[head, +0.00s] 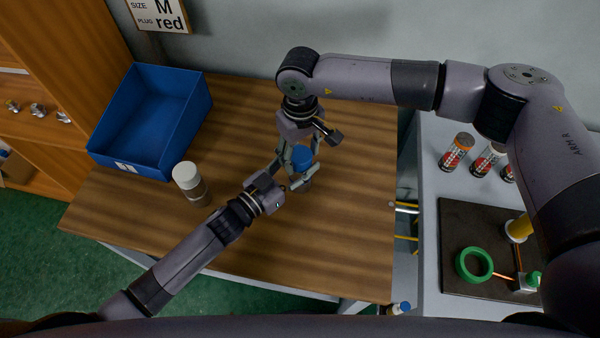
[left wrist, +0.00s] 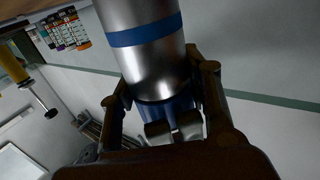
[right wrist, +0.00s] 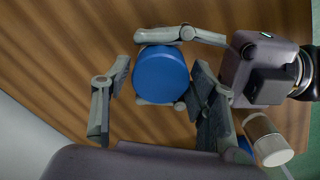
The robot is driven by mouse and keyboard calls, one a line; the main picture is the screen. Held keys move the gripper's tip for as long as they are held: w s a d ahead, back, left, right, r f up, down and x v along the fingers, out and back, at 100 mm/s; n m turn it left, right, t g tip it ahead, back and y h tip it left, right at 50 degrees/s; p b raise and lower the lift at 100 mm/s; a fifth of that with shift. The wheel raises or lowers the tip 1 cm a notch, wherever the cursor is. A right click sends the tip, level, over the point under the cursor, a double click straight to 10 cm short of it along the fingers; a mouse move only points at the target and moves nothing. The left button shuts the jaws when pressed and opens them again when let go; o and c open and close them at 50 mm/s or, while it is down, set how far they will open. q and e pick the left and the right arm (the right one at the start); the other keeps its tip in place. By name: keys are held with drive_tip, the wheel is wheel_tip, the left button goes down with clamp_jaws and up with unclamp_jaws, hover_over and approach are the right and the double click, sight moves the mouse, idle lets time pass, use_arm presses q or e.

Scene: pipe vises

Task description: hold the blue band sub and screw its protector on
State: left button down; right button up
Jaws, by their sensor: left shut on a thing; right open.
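The blue band sub, a silver cylinder with a blue band (left wrist: 145,32), shows in the left wrist view. My left gripper (head: 297,184) is shut on it, above the wooden table. The blue protector (head: 302,154) is at the sub's upper end; the right wrist view shows its round top (right wrist: 162,76). Whether it is fully seated or tilted on the thread is hidden. My right gripper (right wrist: 155,92) points down from above, open, with one finger on each side of the protector and a visible gap on the left.
A blue bin (head: 150,120) stands at the table's back left. A white-capped cylinder (head: 190,183) stands in front of it. A grey bench at right carries several bottles (head: 456,150), a dark mat (head: 465,215) and a green ring (head: 473,264). The table's right part is clear.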

drive_tip(key=shift+f, duration=0.4)
drive_tip(key=shift+c, duration=0.2)
drive_tip(key=c, duration=0.9)
drive_tip(key=o, duration=1.2)
drive_tip(key=shift+r, duration=0.15)
drive_tip(key=shift+r, duration=2.15)
drive_tip(key=shift+o, duration=0.6)
